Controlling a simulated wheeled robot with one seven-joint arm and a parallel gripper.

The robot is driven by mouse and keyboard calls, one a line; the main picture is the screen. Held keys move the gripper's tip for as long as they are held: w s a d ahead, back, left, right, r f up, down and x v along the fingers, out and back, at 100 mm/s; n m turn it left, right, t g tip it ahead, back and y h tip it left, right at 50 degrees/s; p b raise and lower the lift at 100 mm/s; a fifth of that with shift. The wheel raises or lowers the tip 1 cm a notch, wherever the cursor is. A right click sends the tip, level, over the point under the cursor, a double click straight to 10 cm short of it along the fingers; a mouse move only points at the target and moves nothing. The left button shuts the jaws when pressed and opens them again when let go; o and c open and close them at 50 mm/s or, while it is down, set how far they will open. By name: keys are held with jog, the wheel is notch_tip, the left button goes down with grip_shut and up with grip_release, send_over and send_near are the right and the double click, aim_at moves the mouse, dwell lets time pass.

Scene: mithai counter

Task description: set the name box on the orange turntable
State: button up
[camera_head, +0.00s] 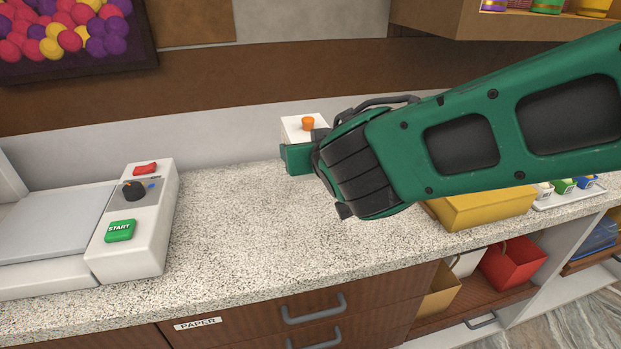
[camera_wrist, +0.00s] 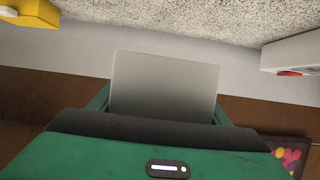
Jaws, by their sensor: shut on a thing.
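My gripper (camera_head: 296,158) is shut on a small white box (camera_head: 293,129) with an orange knob on top, which I take to be the name box. The box is upright near the back of the counter, by the wall. My green finger and dark wrist cover its lower part, so I cannot tell whether it touches the counter. In the wrist view the box (camera_wrist: 165,85) shows as a plain grey face between my two green fingers. No lettering shows on it. I see no orange turntable in either view.
A white machine (camera_head: 154,230) with a green START button stands at the left. A yellow box (camera_head: 482,209) stands at the right, partly under my arm, with a white tray (camera_head: 570,198) of small items beyond. The speckled counter (camera_head: 240,225) is clear between. A shelf (camera_head: 440,20) overhangs the upper right.

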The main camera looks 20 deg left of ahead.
notch_tip(320, 180, up, 14)
jog(key=shift+f, duration=0.1)
dwell(0.4)
